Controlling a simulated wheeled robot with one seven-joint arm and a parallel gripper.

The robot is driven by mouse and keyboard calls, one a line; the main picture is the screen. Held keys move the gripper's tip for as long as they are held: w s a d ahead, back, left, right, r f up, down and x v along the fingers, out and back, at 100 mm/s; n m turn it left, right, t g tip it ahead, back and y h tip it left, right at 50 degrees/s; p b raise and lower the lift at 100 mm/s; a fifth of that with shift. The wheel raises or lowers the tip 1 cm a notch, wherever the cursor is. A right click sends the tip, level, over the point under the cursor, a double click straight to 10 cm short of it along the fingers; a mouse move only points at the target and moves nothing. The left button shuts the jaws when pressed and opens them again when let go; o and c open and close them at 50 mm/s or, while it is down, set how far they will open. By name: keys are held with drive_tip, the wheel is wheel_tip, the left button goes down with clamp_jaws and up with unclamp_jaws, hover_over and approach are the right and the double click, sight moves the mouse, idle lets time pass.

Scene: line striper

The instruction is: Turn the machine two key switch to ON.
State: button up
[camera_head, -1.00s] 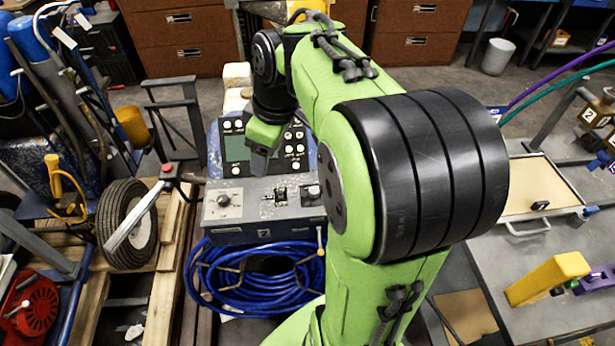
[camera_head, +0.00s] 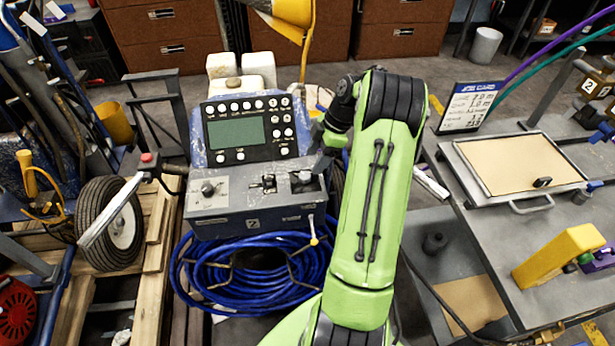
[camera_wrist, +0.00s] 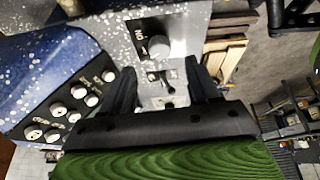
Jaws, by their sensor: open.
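Machine two's grey control box (camera_head: 240,204), marked "2", stands in front of a blue console. I cannot tell for sure which is the key switch. My gripper (camera_wrist: 160,72) is open and empty above the box's right part. In the head view its dark end (camera_head: 322,162) is partly hidden by my arm.
A console with a screen (camera_head: 236,132) and several buttons rises behind the box. Coiled blue hose (camera_head: 250,275) hangs in front. A red-tipped lever (camera_head: 146,160) and a wheel (camera_head: 110,218) stand left. A grey workbench (camera_head: 480,240) is on the right.

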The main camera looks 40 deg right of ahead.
sight(305, 175)
drive_tip(key=b+x, duration=0.1)
drive_tip(key=x, duration=0.5)
drive_tip(key=shift+f, duration=0.25)
drive_tip(key=shift+a, duration=0.1)
drive_tip(key=c, duration=1)
drive_tip(key=shift+c, duration=0.2)
drive_tip(key=shift+m+b, duration=0.3)
drive_tip(key=shift+b, duration=0.05)
drive_tip(key=m+h+b, duration=0.1)
drive_tip(key=m, duration=0.1)
drive_tip(key=m+t+h+b, duration=0.1)
drive_tip(key=m, duration=0.2)
drive_tip(key=shift+a+m, duration=0.15)
drive_tip(key=shift+m, duration=0.15)
drive_tip(key=m+h+b, duration=0.1)
drive_tip(key=m, duration=0.1)
drive_tip(key=m+h, duration=0.1)
drive_tip(key=m, duration=0.2)
drive_tip(key=shift+s+a+m+t+b, duration=0.1)
drive_tip(key=shift+a+m+t+b, duration=0.05)
drive_tip(key=shift+m+t+b, duration=0.2)
drive_tip(key=shift+r, duration=0.1)
